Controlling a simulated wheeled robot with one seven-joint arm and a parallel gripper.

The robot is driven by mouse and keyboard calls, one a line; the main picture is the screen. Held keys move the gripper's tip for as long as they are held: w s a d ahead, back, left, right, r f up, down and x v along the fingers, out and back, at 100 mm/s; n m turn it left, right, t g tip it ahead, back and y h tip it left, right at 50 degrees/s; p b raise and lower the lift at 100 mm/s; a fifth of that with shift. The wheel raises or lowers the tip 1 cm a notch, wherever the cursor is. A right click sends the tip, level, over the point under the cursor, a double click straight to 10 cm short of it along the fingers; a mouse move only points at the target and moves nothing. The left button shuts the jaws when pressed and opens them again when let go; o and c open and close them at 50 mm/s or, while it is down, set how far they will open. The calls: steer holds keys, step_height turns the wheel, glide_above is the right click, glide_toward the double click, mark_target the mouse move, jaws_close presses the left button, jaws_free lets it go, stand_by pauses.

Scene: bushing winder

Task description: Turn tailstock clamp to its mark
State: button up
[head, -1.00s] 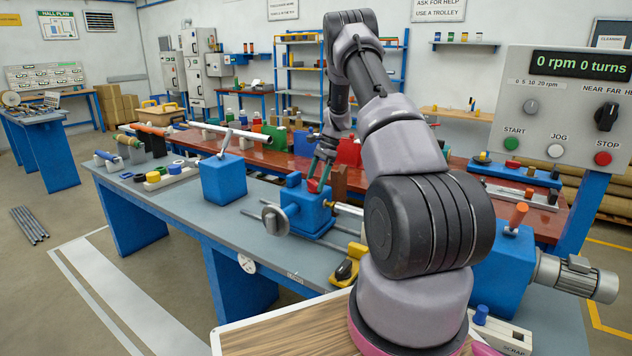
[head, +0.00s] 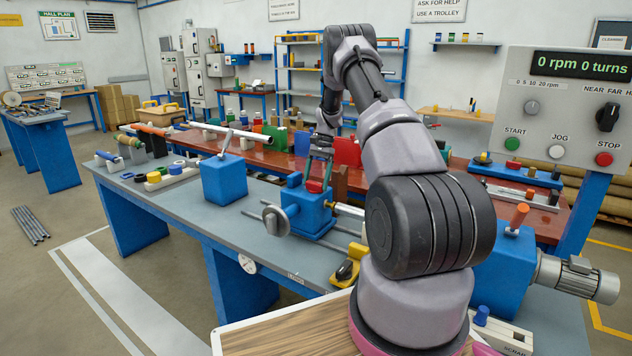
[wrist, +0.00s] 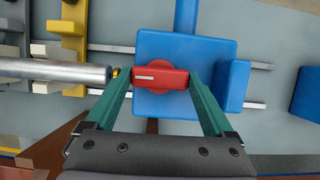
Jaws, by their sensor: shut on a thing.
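The tailstock (head: 304,214) is a blue block on two rails on the bench. In the wrist view the tailstock (wrist: 160,45) is seen from above. The red tailstock clamp (wrist: 161,83), a short bar with a white line, sits on its top. The line lies about level across the picture. My gripper (wrist: 161,75) is shut on the clamp, one green finger at each end. In the head view the gripper (head: 318,178) stands over the tailstock, with the red clamp (head: 314,187) partly visible between its fingers. I cannot make out the clamp's mark.
A grey handwheel (head: 275,220) is on the tailstock's near side. A blue block with a lever (head: 223,180) stands to its left. A metal bar (wrist: 60,72) is left of the clamp in the wrist view. A yellow-based fixture (head: 347,268) is nearer. The control panel (head: 565,110) reads 0 rpm.

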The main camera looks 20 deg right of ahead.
steer(key=o, duration=1.1)
steer(key=v, duration=1.1)
steer(key=shift+a, duration=0.1)
